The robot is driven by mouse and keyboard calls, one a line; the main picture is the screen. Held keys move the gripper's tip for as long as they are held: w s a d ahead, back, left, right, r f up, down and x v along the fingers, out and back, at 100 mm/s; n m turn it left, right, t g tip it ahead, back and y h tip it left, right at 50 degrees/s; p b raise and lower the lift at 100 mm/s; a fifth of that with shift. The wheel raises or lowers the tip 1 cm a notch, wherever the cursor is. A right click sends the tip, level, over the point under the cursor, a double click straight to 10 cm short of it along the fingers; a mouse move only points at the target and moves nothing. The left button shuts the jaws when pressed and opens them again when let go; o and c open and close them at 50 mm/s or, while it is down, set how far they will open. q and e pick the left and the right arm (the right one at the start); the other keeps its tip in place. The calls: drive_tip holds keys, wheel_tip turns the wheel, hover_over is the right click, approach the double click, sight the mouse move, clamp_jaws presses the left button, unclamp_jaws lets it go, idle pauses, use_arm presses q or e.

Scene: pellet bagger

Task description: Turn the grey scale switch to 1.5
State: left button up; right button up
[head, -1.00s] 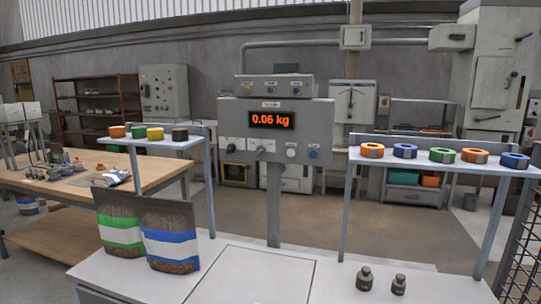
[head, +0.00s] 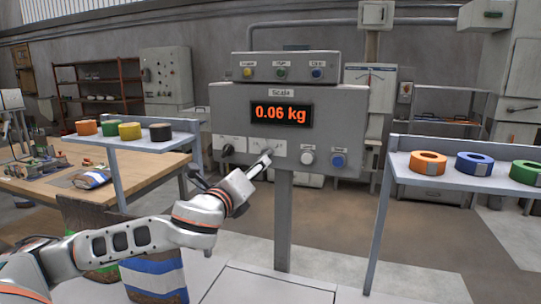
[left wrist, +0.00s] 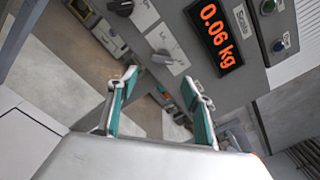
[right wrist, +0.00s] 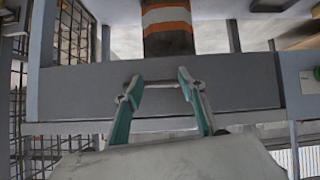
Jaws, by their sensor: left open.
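The scale panel (head: 230,108) stands on a post, its red display (head: 281,112) reading 0.06 kg. The grey switch (left wrist: 162,56) sits on a white label plate below the display, beside a black switch (head: 228,149). In the head view the grey switch is partly hard to make out near my left gripper (head: 236,172). In the left wrist view my left gripper (left wrist: 161,80) is open and empty, its fingers apart just short of the grey switch. The numbers on its plate are too small to read. My right gripper (right wrist: 158,82) is open and empty, outside the head view.
White (head: 307,158) and blue (head: 338,161) buttons sit right of the switches. Shelves with coloured rolls flank the panel. In the right wrist view a grey beam (right wrist: 230,88) and an orange-and-white-striped bag (right wrist: 167,25) lie ahead.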

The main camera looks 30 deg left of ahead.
use_arm(q)
drive_tip(key=x, duration=0.8)
drive_tip(key=shift+r, duration=0.45)
drive_tip(key=shift+s+a, duration=0.1)
drive_tip(key=c, duration=1.1)
